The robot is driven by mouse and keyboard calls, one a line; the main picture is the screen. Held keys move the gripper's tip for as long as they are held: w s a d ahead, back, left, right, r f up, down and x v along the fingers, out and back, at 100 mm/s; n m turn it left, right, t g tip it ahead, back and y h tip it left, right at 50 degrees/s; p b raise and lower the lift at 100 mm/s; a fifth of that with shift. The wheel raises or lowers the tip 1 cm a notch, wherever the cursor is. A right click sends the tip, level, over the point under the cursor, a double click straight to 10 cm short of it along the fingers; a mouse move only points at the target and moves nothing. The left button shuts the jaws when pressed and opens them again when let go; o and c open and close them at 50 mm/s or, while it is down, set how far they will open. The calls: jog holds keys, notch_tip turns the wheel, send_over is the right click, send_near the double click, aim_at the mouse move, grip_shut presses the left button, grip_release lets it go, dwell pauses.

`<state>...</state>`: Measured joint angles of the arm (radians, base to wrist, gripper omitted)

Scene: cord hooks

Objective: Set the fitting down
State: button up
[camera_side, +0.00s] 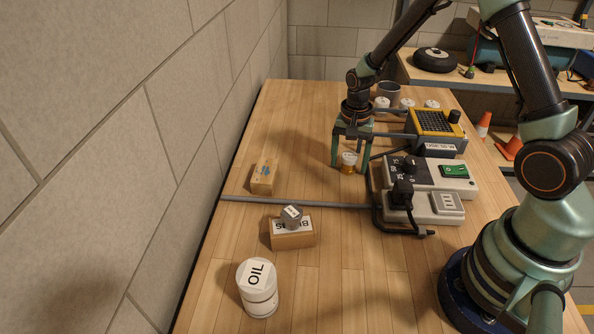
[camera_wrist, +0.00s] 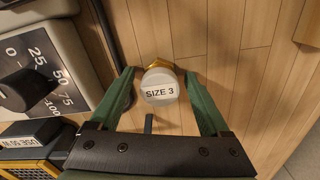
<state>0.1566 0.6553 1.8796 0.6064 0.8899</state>
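The fitting (camera_side: 349,163) has a pale round top and a brass-coloured lower part. It appears to stand upright on the wooden bench. In the wrist view the fitting (camera_wrist: 160,88) shows its label, "SIZE 3", with brass showing past its far edge. My gripper (camera_side: 350,166) points down, with its green fingers on either side of the fitting. In the wrist view my gripper (camera_wrist: 165,88) is open, with bench visible between each finger and the fitting. Neither finger seems to touch it.
A grey rod (camera_side: 300,202) crosses the bench in front. A switch box (camera_side: 425,175) with a black plug stands close right; a yellow-framed unit (camera_side: 436,128) is behind it. A wooden block (camera_side: 264,177), a labelled box (camera_side: 292,236) and an oil tin (camera_side: 258,288) stand left.

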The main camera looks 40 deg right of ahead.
jog(key=shift+r, duration=0.15)
notch_tip(320, 180, up, 12)
notch_tip(320, 180, up, 8)
jog(key=r+n+t, duration=0.1)
jog(key=n+t, duration=0.2)
jog(key=n, duration=0.2)
send_over(350, 155)
jog(key=s+a, duration=0.4)
jog(key=s, duration=0.1)
jog(key=s+a+r+n+t, duration=0.2)
jog(key=s+r+n, duration=0.1)
jog(key=s+n, duration=0.4)
jog(key=shift+a+t, duration=0.25)
jog(key=shift+t, duration=0.05)
